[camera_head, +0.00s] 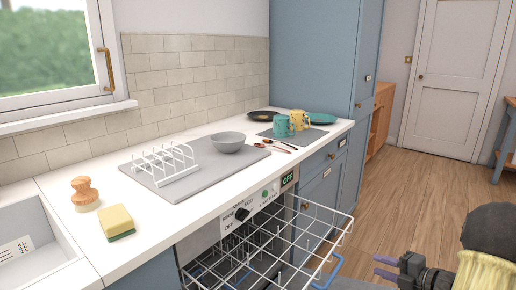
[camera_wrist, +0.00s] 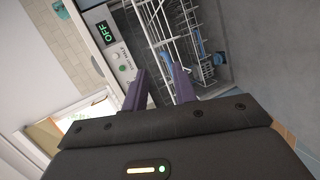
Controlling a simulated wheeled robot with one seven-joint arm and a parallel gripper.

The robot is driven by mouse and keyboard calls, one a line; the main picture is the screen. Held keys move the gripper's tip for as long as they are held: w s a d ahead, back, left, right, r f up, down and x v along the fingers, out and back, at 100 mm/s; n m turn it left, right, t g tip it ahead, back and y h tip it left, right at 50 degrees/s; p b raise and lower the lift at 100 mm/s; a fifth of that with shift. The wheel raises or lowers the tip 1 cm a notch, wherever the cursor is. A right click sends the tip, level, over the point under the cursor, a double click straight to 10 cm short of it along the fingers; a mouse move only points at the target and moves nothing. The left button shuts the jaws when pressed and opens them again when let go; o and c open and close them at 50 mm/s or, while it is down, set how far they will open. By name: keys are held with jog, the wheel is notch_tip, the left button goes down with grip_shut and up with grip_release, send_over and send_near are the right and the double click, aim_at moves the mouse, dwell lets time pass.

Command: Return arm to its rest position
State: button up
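My gripper (camera_head: 378,266) is at the lower right of the head view, over the floor to the right of the pulled-out dishwasher rack (camera_head: 300,235). Its two purple fingers are apart, with nothing between them. In the wrist view my gripper (camera_wrist: 158,80) also shows both fingers spread and empty. Beyond them are the wire rack (camera_wrist: 160,30) and the dishwasher panel (camera_wrist: 113,48), which reads OFF. My arm shows in part at the right edge of the head view.
The worktop holds a white toast-style rack (camera_head: 165,165), a grey bowl (camera_head: 228,143), teal (camera_head: 283,126) and yellow (camera_head: 299,119) mugs, a dark plate (camera_head: 263,116), a teal plate (camera_head: 320,118), a brush (camera_head: 84,194) and a sponge (camera_head: 117,221). Wooden floor (camera_head: 430,190) is clear toward the door.

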jog(key=w+a+r+m+g+h, duration=0.1)
jog(key=w+a+r+m+h, duration=0.15)
jog(key=a+m+h, duration=0.8)
jog(key=s+a+f+m+g+y, duration=0.1)
jog(key=s+a+f+m+g, duration=0.1)
jog(key=s+a+m+g, duration=0.45)
jog(key=s+a+f+m+g+y, duration=0.15)
jog(key=s+a+m, duration=0.4)
jog(key=s, duration=0.75)
notch_tip(320, 180, up, 33)
jog(key=d+m+p, duration=0.1)
jog(key=p, duration=3.3)
jog(key=shift+w+d, duration=0.3)
